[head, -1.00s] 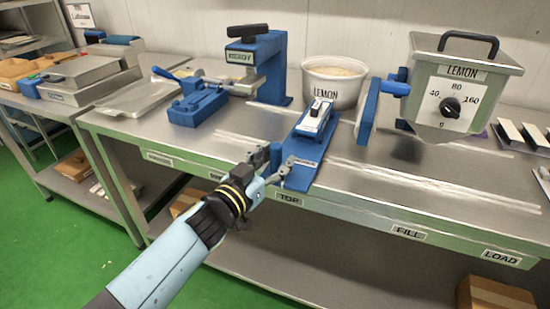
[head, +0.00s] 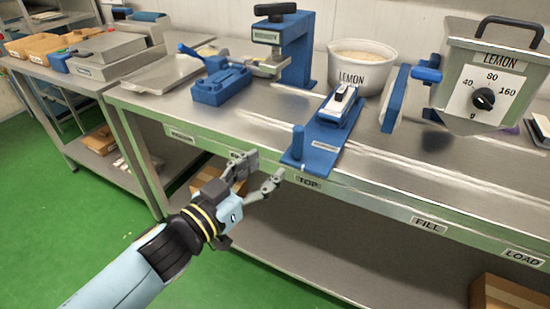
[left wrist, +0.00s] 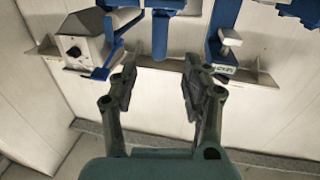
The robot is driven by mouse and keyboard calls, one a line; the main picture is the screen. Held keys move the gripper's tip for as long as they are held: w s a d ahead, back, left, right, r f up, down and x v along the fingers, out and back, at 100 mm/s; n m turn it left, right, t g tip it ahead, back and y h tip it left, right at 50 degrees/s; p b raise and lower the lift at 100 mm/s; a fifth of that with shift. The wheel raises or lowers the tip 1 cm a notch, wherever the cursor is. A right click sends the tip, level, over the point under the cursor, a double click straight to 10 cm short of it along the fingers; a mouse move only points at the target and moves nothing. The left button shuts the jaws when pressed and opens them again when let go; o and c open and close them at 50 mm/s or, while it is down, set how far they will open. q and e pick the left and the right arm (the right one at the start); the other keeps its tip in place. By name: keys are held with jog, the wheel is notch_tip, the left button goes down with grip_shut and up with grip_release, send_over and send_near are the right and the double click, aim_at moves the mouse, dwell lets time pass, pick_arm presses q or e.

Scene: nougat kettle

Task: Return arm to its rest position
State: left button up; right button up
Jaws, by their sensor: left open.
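My left gripper (head: 258,180) is open and empty in the head view. It is in front of the steel bench's front edge, a little left of the TOP label (head: 308,183). A blue fixture (head: 318,150) with an upright peg and a pale block on it lies on the bench, just beyond and right of the gripper, apart from it. In the left wrist view the open fingers (left wrist: 155,88) have nothing between them. My right gripper is not in view.
A steel bench (head: 400,192) carries a LEMON bucket (head: 362,65), a LEMON kettle with a dial (head: 487,85), a blue press (head: 292,48) and a blue clamp (head: 220,84). Boxes sit on the lower shelf (head: 340,255). Green floor (head: 70,215) is free at the left.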

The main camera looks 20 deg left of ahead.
pick_arm(q)
jog(key=shift+s, duration=0.2)
dwell(0.3)
jog(key=s+a+f+n+g+y+b, duration=0.1)
jog(key=s+a+f+g+y+b, duration=0.3)
jog(key=f, duration=0.8)
jog(key=s+a+f+n+g+h+b, duration=0.15)
jog(key=s+f, duration=0.45)
jog(key=f, duration=0.6)
jog(key=s+a+f+n+g+y+b, duration=0.1)
jog(key=s+a+f+g+y+b, duration=0.3)
jog(key=f, duration=0.8)
jog(key=s+f+g, duration=0.2)
jog(key=s+f, duration=0.3)
jog(key=s, duration=0.4)
jog(key=s+a+f+g, duration=0.1)
jog(key=s+f+g, duration=0.1)
jog(key=s+f, duration=0.3)
jog(key=s+a+f+g, duration=0.1)
jog(key=s+f+g, duration=0.2)
jog(key=s, duration=1.1)
notch_tip(320, 180, down, 2)
jog(key=shift+f+m+h, duration=0.1)
jog(key=shift+m+h, duration=0.25)
jog(key=shift+b, duration=0.3)
jog(key=shift+c, duration=0.3)
